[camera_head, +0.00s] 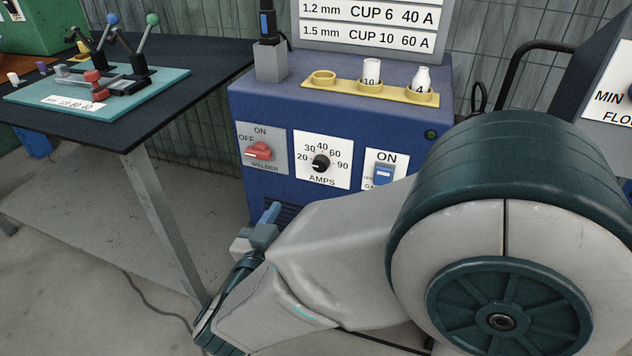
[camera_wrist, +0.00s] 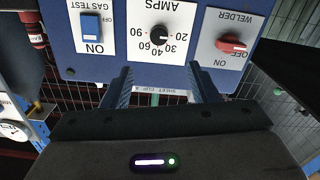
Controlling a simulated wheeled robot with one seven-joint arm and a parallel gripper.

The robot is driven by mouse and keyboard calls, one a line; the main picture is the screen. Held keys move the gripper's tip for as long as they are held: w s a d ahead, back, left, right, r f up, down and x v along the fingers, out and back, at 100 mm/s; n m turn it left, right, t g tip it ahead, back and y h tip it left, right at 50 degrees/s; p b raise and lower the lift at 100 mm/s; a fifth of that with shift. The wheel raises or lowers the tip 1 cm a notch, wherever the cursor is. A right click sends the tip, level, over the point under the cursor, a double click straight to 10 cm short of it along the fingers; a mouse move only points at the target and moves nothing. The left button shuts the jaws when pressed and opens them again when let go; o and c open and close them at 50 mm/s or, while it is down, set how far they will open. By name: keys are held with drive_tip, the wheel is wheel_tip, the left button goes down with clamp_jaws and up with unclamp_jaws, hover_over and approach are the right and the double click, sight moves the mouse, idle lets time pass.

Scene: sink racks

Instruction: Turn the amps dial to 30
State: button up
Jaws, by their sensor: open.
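The amps dial (camera_head: 320,163) is a black round knob on a white plate marked 20, 30, 40, 60 and 90, on the front of the blue welder box (camera_head: 270,110). Its white mark appears to point left, near 20. The dial also shows upside down in the wrist view (camera_wrist: 159,38), top centre. My gripper (camera_wrist: 160,72) is open and empty, its two blue fingers apart below the dial in that picture. In the head view my gripper (camera_head: 268,218) is low and left of the dial, apart from it, and partly hidden by my arm.
A red welder switch (camera_head: 257,151) is left of the dial and a blue gas test switch (camera_head: 384,174) is right of it. A yellow holder (camera_head: 370,90) with cups sits on the box. A dark table (camera_head: 190,65) with a teal lever board (camera_head: 100,90) stands at left.

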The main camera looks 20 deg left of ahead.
sight(319, 166)
drive_tip(key=w+b, duration=0.1)
drive_tip(key=w, duration=0.3)
drive_tip(key=w+b, duration=0.1)
drive_tip(key=w, duration=0.4)
drive_tip(key=w+d+b, duration=0.1)
drive_tip(key=w, duration=0.3)
drive_tip(key=shift+w+d, duration=0.1)
drive_tip(key=shift+w, duration=0.25)
drive_tip(key=c, duration=1)
